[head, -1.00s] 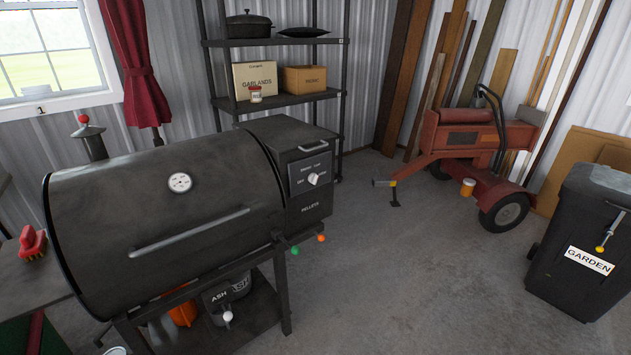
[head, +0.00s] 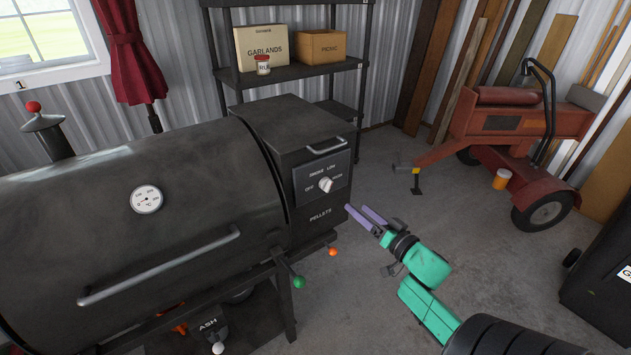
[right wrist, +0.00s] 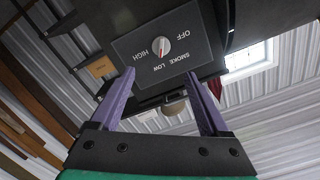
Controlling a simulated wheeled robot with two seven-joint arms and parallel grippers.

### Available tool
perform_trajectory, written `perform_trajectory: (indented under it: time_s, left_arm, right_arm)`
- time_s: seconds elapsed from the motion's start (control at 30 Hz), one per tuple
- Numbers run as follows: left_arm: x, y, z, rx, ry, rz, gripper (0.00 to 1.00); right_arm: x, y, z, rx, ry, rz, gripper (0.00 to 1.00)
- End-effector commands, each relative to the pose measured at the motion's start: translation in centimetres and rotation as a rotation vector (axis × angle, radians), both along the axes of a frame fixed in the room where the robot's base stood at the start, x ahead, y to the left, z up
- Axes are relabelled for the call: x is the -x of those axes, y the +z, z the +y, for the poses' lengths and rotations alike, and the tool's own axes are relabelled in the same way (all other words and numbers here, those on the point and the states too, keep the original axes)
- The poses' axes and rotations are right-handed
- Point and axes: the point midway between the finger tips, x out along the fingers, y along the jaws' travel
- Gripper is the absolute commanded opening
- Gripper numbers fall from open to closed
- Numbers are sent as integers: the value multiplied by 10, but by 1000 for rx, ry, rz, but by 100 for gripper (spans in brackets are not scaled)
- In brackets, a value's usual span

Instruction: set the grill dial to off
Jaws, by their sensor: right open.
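The grill's white dial (head: 326,185) sits on a dark panel on the pellet box, with OFF, SMOKE, LOW and HIGH around it. In the right wrist view the panel appears turned over, and the dial (right wrist: 160,46) shows a thin red mark on the side toward LOW. I cannot read its exact setting. My right gripper (head: 356,207) is open and empty, below and to the right of the dial, apart from it. Its purple fingers (right wrist: 161,72) spread on either side of the dial's line in the wrist view. My left gripper is out of view.
The grill lid with its long handle (head: 160,265) is closed at left. A bar handle (head: 325,146) is above the dial. A red wheeled machine (head: 520,125) stands behind right; open floor lies between.

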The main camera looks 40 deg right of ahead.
Motion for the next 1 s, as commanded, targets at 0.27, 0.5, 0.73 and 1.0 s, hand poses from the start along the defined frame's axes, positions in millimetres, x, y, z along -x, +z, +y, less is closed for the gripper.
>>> perform_trajectory:
  time_s: [0.27, 0.5, 0.73, 1.0]
  left_arm:
    - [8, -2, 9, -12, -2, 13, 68]
    - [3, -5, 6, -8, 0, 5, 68]
    - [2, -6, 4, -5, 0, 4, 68]
    - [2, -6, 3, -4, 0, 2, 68]
  right_arm:
    - [-71, 1, -2, 2, -2, -3, 80]
    - [-121, -1, -3, 1, -2, 0, 80]
    - [-133, -1, -3, 2, -2, 2, 80]
    - [-133, -1, -3, 2, -2, 2, 34]
